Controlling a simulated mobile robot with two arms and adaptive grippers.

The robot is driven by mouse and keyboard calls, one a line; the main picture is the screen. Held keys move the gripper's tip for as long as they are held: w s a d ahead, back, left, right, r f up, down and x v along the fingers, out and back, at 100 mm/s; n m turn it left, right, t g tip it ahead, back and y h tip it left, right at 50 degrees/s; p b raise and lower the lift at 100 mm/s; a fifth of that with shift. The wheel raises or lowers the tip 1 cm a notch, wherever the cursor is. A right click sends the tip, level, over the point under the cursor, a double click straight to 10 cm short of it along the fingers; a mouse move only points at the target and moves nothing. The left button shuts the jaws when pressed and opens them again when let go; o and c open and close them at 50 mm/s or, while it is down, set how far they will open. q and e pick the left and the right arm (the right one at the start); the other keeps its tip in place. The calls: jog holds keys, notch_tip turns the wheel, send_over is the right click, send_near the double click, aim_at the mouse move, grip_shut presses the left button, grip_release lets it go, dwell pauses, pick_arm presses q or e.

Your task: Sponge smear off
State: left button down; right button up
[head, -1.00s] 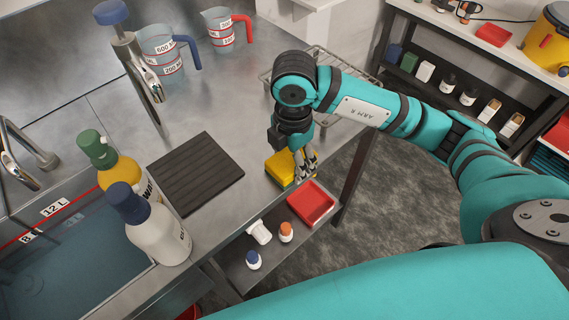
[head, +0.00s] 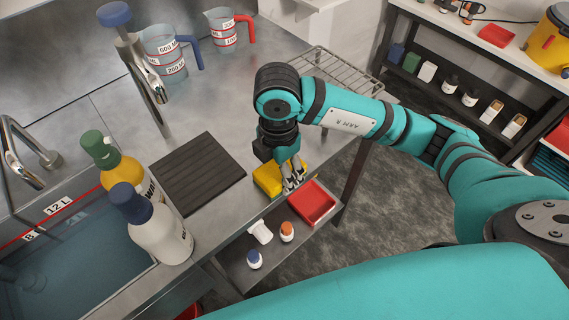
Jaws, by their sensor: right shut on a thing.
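My right gripper (head: 291,184) is shut on a yellow sponge (head: 266,181) at the front edge of the steel bench (head: 225,207). The sponge shows on both sides of the fingers and sits low at the bench top; I cannot tell whether it presses on the steel. No smear can be made out; the surface under the sponge and hand is hidden. My left gripper is not in view.
A black ribbed mat (head: 197,173) lies left of the sponge. A white bottle (head: 158,232) and a yellow bottle (head: 118,166) stand by the sink (head: 70,262). Measuring jugs (head: 165,57) stand behind. A red tray (head: 313,203) and small bottles sit on a lower shelf.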

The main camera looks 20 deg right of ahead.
aim_at(266, 178)
jog(key=shift+s+a+r, duration=0.1)
jog(key=shift+s+a, duration=0.2)
jog(key=shift+a, duration=0.55)
jog(key=shift+s+a, duration=0.3)
jog(key=shift+a, duration=0.5)
jog(key=shift+s+a+p, duration=0.1)
jog(key=shift+s+a, duration=0.15)
jog(key=shift+a, duration=0.4)
jog(key=shift+s+a+p, duration=0.15)
jog(key=shift+s+a, duration=0.05)
jog(key=shift+a, duration=0.45)
jog(key=shift+s+a+p, duration=0.1)
jog(key=shift+s+a, duration=0.15)
jog(key=shift+a, duration=0.4)
jog(key=shift+w+d, duration=0.25)
jog(key=shift+d, duration=0.4)
jog(key=shift+w+d, duration=0.2)
jog(key=shift+d, duration=0.4)
jog(key=shift+w+d, duration=0.25)
jog(key=shift+d, duration=0.4)
jog(key=shift+w+d+f+b, duration=0.1)
jog(key=shift+w+d+b, duration=0.15)
jog(key=shift+d, duration=0.35)
jog(key=shift+w+d+f+b, duration=0.15)
jog(key=shift+d+b, duration=0.1)
jog(key=shift+d, duration=0.4)
jog(key=shift+w+d+r+b, duration=0.1)
jog(key=shift+w+d+b, duration=0.15)
jog(key=shift+d, duration=0.35)
jog(key=shift+f, duration=0.1)
